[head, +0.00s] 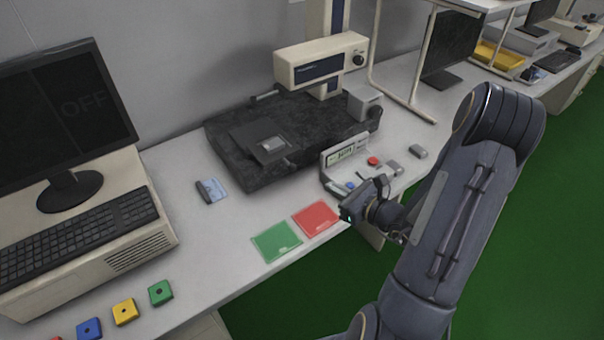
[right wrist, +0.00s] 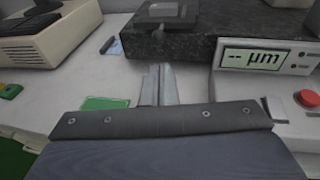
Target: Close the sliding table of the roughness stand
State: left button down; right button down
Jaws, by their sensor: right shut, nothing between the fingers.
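The roughness stand has a dark granite base (head: 220,150) on the bench. Its sliding table (head: 242,141) is a dark flat plate on top at the left front, with a small grey block (head: 271,147) on it. In the right wrist view, part of the sliding table (right wrist: 168,14) shows at the top edge, above the granite base (right wrist: 200,48). My right gripper (head: 346,214) is at the bench's front edge, in front of the base and apart from the sliding table. Its fingers (right wrist: 160,85) are shut and empty. My left gripper is not in view.
A control unit with a display (head: 346,151) and red button (head: 373,161) stands right of the base, close to my right gripper. Green (head: 277,241) and red (head: 316,218) mats lie in front. A monitor (head: 60,115) and keyboard (head: 75,235) are at left.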

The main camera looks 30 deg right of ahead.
jog(key=p, duration=0.2)
send_near(281, 149)
notch_tip(281, 149, down, 2)
jog(key=s+a, duration=0.2)
jog(key=shift+f, duration=0.15)
jog(key=shift+s, duration=0.1)
jog(key=w+b, duration=0.1)
jog(key=w, duration=0.2)
jog(key=w+b, duration=0.2)
jog(key=w, duration=0.2)
jog(key=w+b, duration=0.1)
jog(key=w, duration=0.2)
jog(key=shift+w+a+f+b, duration=0.1)
jog(key=shift+w+a+b, duration=0.15)
jog(key=shift+a+b, duration=0.15)
jog(key=shift+d+r, duration=0.1)
jog(key=shift+r, duration=0.2)
